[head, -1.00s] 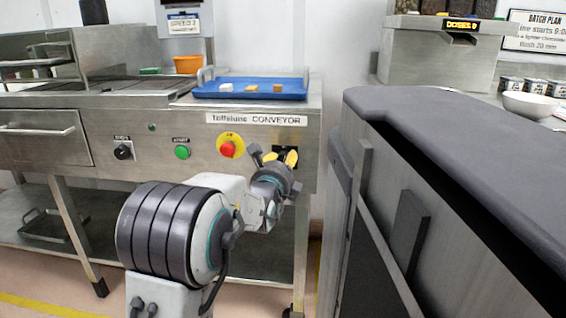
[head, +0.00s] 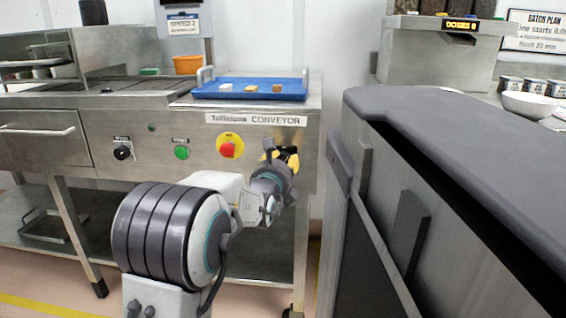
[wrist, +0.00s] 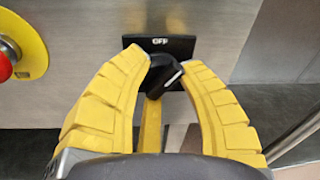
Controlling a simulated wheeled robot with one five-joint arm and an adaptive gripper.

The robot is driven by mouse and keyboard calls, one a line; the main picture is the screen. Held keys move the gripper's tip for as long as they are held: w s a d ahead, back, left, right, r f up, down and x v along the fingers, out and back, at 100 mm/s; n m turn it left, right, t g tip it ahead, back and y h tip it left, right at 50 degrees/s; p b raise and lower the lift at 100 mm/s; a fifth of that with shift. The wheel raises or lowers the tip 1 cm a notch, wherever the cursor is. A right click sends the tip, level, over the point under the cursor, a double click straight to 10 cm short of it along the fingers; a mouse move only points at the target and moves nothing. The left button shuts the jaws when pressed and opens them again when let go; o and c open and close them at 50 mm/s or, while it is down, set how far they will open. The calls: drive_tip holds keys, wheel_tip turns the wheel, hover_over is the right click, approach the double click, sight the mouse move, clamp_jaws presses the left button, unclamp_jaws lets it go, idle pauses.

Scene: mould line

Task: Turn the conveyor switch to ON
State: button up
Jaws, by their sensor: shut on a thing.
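The conveyor switch is a black knob (wrist: 163,74) with a white line, on a black plate (wrist: 183,46) marked OFF at its top, in the wrist view. The white line slants towards the upper right. My gripper (head: 281,157) is at the right end of the conveyor's front panel. Its yellow fingers are shut on the knob from both sides in the wrist view. In the head view the fingers and wrist hide the knob.
A red stop button (head: 228,149) on a yellow disc sits just left of my gripper. A green button (head: 181,152) and a black selector (head: 122,153) are farther left. A grey-topped unit (head: 440,130) stands close on the right. A blue tray (head: 215,94) lies above.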

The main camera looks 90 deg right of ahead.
drive_tip(key=o, duration=1.2)
drive_tip(key=shift+w+d, duration=0.1)
drive_tip(key=v, duration=1.2)
